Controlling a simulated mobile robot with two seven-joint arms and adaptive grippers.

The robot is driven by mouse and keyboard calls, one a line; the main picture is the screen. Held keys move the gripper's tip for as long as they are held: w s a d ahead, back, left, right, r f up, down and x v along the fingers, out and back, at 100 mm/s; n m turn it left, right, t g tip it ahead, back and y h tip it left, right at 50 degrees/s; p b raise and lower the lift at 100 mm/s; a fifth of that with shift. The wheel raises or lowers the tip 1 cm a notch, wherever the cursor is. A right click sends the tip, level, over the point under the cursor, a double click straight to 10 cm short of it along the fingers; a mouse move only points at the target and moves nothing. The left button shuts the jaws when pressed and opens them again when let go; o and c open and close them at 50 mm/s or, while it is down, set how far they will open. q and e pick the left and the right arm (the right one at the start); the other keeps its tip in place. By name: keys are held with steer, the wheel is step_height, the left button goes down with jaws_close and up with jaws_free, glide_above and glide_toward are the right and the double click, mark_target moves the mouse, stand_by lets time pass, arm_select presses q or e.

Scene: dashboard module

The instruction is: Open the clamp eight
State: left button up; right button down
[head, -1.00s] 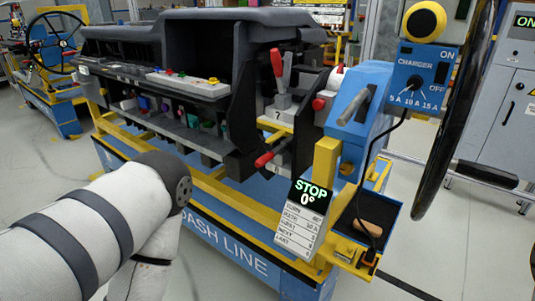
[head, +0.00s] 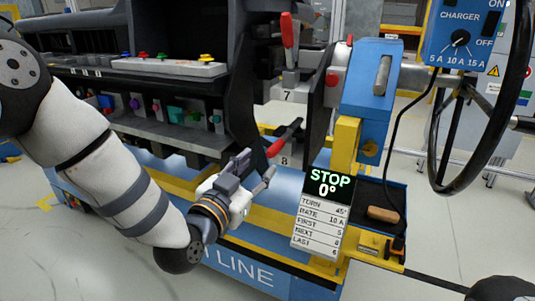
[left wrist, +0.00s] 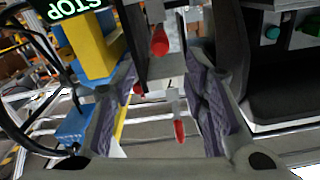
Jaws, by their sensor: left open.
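Clamp eight's lever with its red grip (head: 276,148) sticks out low on the module's end, just above the number 8 label. My left gripper (head: 260,167) is open just left of and below this red grip, with its fingers towards it. In the left wrist view, which is turned roughly upside down, the open fingers (left wrist: 160,100) stand either side of a gap. A red grip (left wrist: 160,40), apparently clamp eight's, shows at the top of that gap, not held. Whether a finger touches it I cannot tell. My right gripper is not in view.
Clamp seven's upright red lever (head: 287,30) stands above. Right of the clamps are a yellow post (head: 346,146), a blue housing (head: 368,85) and a STOP 0° display (head: 329,182). A black steering wheel (head: 440,187) hangs at the right. Open floor lies in front.

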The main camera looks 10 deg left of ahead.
mark_target(269, 154)
arm_select(q)
steer(key=b+x, duration=0.1)
steer(key=x, duration=0.8)
steer(key=shift+f, duration=0.15)
steer(key=shift+s, duration=0.1)
jaws_close()
